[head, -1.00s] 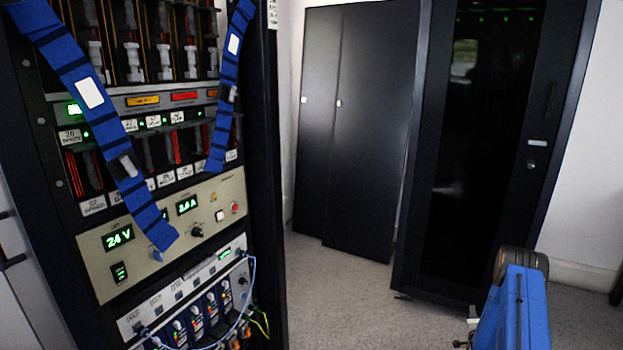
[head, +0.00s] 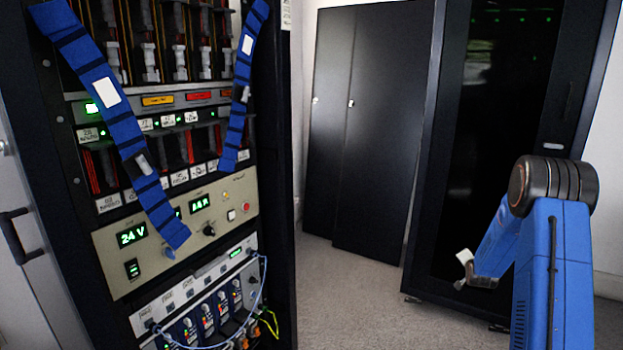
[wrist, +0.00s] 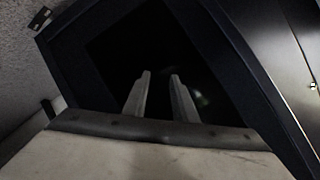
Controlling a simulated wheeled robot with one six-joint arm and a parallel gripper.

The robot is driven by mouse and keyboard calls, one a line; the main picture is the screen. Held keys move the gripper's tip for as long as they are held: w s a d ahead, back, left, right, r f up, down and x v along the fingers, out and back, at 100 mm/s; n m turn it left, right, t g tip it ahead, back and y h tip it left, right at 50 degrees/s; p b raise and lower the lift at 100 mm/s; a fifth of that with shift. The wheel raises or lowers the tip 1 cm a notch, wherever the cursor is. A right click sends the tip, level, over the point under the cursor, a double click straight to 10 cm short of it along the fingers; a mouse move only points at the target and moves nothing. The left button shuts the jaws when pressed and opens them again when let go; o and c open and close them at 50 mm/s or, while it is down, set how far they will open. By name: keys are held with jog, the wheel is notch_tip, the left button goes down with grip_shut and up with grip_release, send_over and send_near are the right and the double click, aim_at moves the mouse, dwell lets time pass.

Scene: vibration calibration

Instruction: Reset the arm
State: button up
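My blue arm stands at the right of the head view, with its dark ribbed joint at the top and a second blue link angled down behind it. A small pale part (head: 464,257) shows at the lower end of that link, in front of the dark cabinet; fingers cannot be made out there. In the wrist view, my gripper (wrist: 160,76) has two pale fingers with a clear gap between them. Nothing is held between them. They point toward the dark cabinet front (wrist: 120,45), apparently without touching it.
An equipment rack (head: 108,242) with displays, cables and two blue straps (head: 128,140) (head: 237,120) fills the left. Black panels (head: 377,130) stand at the back, beside a glass-fronted cabinet (head: 485,150). Grey carpet (head: 345,300) is clear between rack and cabinet.

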jog(key=s+a+r+n+g+y, duration=0.3)
jog(key=s+a+r+n, duration=0.3)
jog(key=s+a+r, duration=1.6)
jog(key=s+a+n+g, duration=0.1)
jog(key=s+a+n, duration=0.1)
jog(key=s, duration=1)
jog(key=s+a+r+n+g+y, duration=0.1)
jog(key=s+a, duration=0.4)
jog(key=s, duration=0.8)
jog(key=s+a+r+n+g, duration=0.1)
jog(key=s+a+n, duration=0.3)
jog(key=s, duration=0.9)
jog(key=shift+a+r+g, duration=0.15)
jog(key=shift+r+g, duration=0.1)
jog(key=shift+g, duration=0.35)
jog(key=shift+s, duration=0.1)
